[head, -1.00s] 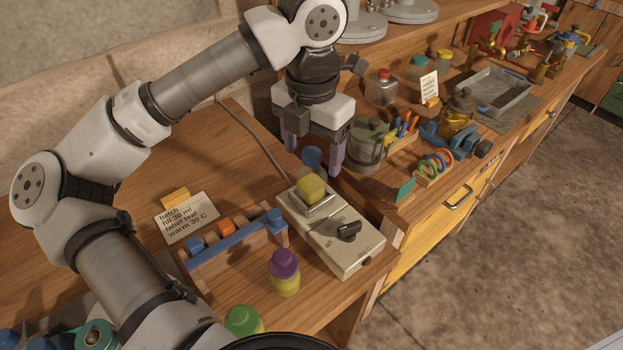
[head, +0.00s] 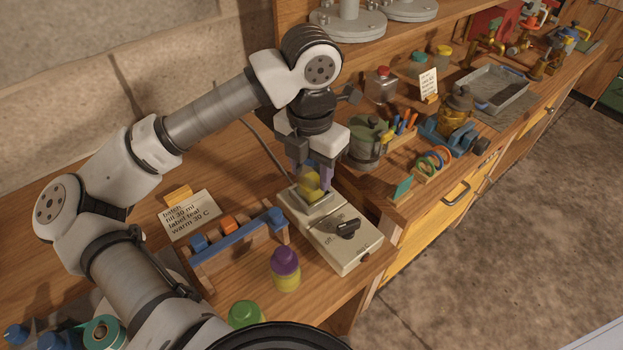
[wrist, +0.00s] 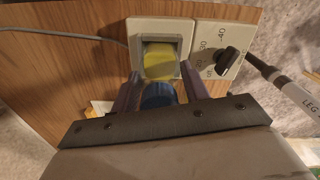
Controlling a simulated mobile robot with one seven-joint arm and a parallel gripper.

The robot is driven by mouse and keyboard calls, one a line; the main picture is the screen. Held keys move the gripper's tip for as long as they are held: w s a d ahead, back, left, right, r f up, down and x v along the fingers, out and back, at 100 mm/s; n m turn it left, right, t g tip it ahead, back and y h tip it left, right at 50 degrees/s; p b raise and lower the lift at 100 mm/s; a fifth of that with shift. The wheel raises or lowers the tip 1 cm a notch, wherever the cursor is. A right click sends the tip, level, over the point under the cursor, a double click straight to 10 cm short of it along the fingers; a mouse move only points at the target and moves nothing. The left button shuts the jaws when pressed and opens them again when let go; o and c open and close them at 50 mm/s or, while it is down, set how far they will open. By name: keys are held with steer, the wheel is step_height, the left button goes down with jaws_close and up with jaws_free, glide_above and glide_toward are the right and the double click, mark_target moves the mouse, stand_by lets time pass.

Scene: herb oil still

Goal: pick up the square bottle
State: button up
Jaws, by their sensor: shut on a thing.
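The square bottle (head: 310,187) has a yellow body and stands upright on the plate of the pale warmer (head: 345,246). In the wrist view its yellow body (wrist: 159,60) lies in the square plate, and a round blue cap (wrist: 158,96) shows between my fingers. My gripper (head: 313,180) points down over the plate and is shut on the bottle, one finger on each side. In the head view the fingers hide the bottle's upper part and cap. I see no clear gap between bottle and plate.
A purple-capped bottle (head: 285,270), a green-capped one (head: 246,315) and a blue-topped wooden rack (head: 238,240) stand in front and to the left. A note card (head: 190,213) lies behind the rack.

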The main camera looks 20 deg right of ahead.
steer(key=shift+c, duration=1.3)
steer(key=shift+r, duration=0.1)
step_height(320, 180, up, 20)
steer(key=b, duration=0.2)
